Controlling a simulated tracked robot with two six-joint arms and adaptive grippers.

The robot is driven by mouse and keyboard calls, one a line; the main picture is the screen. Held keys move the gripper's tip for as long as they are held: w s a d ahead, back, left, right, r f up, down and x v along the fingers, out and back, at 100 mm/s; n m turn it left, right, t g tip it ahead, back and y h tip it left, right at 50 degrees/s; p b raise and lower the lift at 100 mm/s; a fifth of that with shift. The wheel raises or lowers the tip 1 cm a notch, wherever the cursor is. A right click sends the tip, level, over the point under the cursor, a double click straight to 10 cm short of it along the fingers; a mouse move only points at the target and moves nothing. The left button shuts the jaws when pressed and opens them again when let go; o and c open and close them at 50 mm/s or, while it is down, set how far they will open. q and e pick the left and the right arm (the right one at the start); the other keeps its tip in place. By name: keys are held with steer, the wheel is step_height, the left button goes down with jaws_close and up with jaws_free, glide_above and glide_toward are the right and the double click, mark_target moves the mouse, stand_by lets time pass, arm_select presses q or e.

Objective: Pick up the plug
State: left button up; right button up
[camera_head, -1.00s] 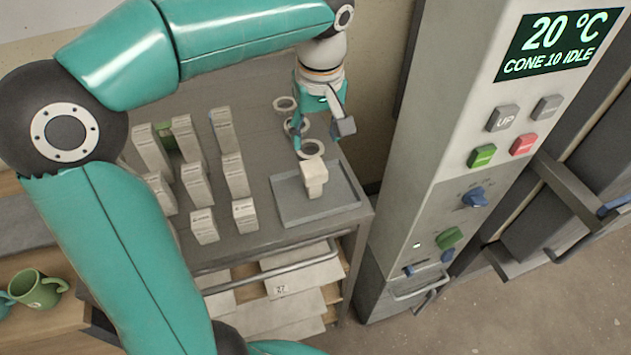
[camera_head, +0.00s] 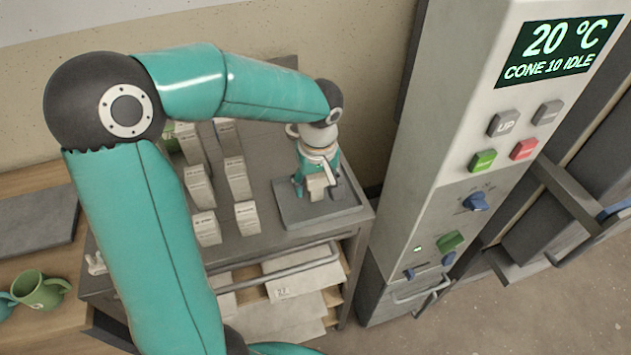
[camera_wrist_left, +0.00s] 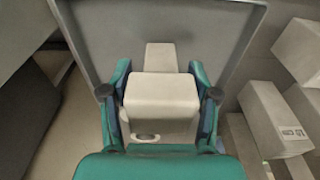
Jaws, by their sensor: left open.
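The plug (camera_head: 317,187) is a pale, cream-coloured block with a narrower part, standing on a grey tray (camera_head: 345,205) on the cart. In the left wrist view the plug (camera_wrist_left: 161,92) sits between the two fingers, its wide end nearest the camera. My left gripper (camera_head: 318,189) is over the tray from above, with its fingers on either side of the plug. In the left wrist view my left gripper (camera_wrist_left: 160,100) is open, with narrow gaps beside the block. The gripper hides part of the plug in the head view. My right gripper is not in view.
Several pale upright boxes (camera_head: 238,180) stand on the cart left of the tray. The kiln control column (camera_head: 440,170) rises close to the cart's right side. A green mug (camera_head: 40,290) stands on the wooden surface at the lower left.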

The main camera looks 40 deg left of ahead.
arm_select(q)
steer(key=shift+f, duration=0.25)
steer(key=c, duration=1.1)
steer(key=shift+r, duration=0.1)
